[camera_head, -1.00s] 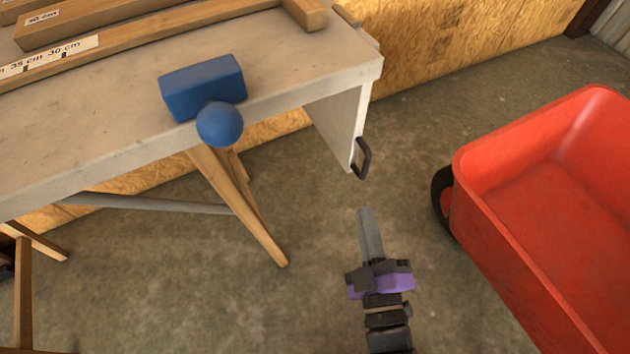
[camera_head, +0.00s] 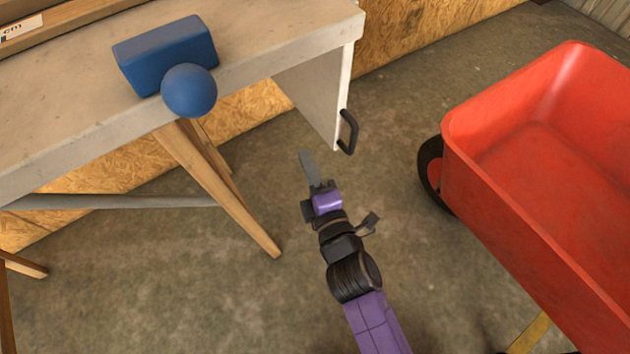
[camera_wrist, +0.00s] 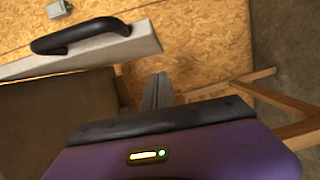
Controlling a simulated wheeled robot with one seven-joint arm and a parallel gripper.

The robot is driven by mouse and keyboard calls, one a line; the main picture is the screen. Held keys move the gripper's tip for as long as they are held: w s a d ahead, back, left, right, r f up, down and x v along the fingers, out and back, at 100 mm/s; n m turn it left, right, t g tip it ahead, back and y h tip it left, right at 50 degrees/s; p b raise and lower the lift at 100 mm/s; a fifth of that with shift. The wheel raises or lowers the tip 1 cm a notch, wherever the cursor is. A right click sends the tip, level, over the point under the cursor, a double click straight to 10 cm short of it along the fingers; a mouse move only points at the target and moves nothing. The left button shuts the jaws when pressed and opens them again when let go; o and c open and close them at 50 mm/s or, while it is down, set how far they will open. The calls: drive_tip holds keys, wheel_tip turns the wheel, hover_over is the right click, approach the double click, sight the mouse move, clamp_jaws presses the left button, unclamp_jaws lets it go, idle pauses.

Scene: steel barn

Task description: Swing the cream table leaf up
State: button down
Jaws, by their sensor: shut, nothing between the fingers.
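The cream table leaf (camera_head: 318,88) hangs down at the right end of the workbench (camera_head: 90,115). A black handle (camera_head: 348,132) sits on its lower edge. My gripper (camera_head: 306,155) is shut and empty, below and left of the handle and apart from it in the head view. In the wrist view the leaf's edge (camera_wrist: 110,50) and the handle (camera_wrist: 80,34) show at upper left. The gripper's fingers (camera_wrist: 157,85) point up past the leaf, right of the handle. The underside of the leaf is partly hidden by the gripper body.
A blue vise-like block with a ball (camera_head: 170,65) is on the bench's front edge. A wooden trestle leg (camera_head: 220,190) slants down to the left of my gripper. A red cart (camera_head: 520,170) stands at the right. Bare concrete floor lies between.

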drive_tip(key=shift+w+d+p, duration=0.65)
drive_tip(key=shift+w+p, duration=0.35)
drive_tip(key=shift+w+d+p, duration=0.65)
drive_tip(key=shift+w+p, duration=0.3)
drive_tip(key=shift+p, duration=0.05)
drive_tip(key=shift+w+d, duration=0.1)
drive_tip(key=w+d+r+n+t+p, duration=0.1)
drive_tip(key=w+d+n+p, duration=0.2)
drive_tip(key=w+d, duration=0.4)
drive_tip(key=d+n, duration=0.1)
drive_tip(key=d, duration=0.2)
drive_tip(key=shift+d+r+n+y, duration=0.15)
drive_tip(key=shift+n+y, duration=0.15)
drive_tip(key=shift+n, duration=0.1)
drive_tip(key=shift+s, duration=0.1)
